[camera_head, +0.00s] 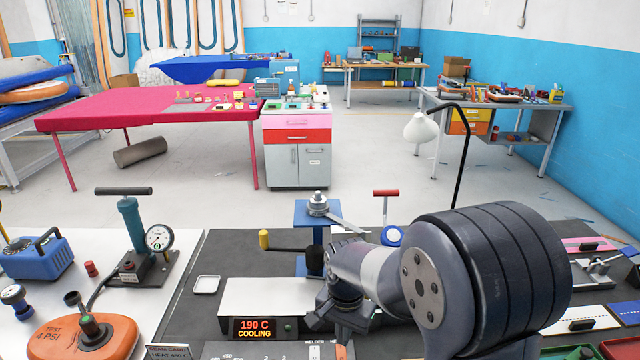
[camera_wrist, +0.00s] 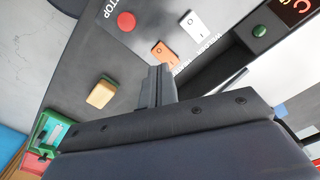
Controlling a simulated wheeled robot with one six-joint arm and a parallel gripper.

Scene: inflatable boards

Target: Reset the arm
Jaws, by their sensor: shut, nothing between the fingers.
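My arm reaches in from the right of the head view over the dark bench top. My gripper (camera_head: 338,318) hangs low in front of the white welder box, right of its display (camera_head: 256,328), which reads 190 C COOLING. In the wrist view my gripper's fingers (camera_wrist: 157,84) are together, with nothing visible between them. They are over the dark panel, near an orange rocker switch (camera_wrist: 165,54) and a white rocker switch (camera_wrist: 195,27). I cannot tell whether the fingertips touch anything.
A red stop button (camera_wrist: 126,21), a green button (camera_wrist: 259,31) and a tan block (camera_wrist: 101,93) show nearby in the wrist view. A black-handled lever with a yellow knob (camera_head: 264,239), a hand pump (camera_head: 132,225) and a lamp (camera_head: 421,128) stand up around the bench.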

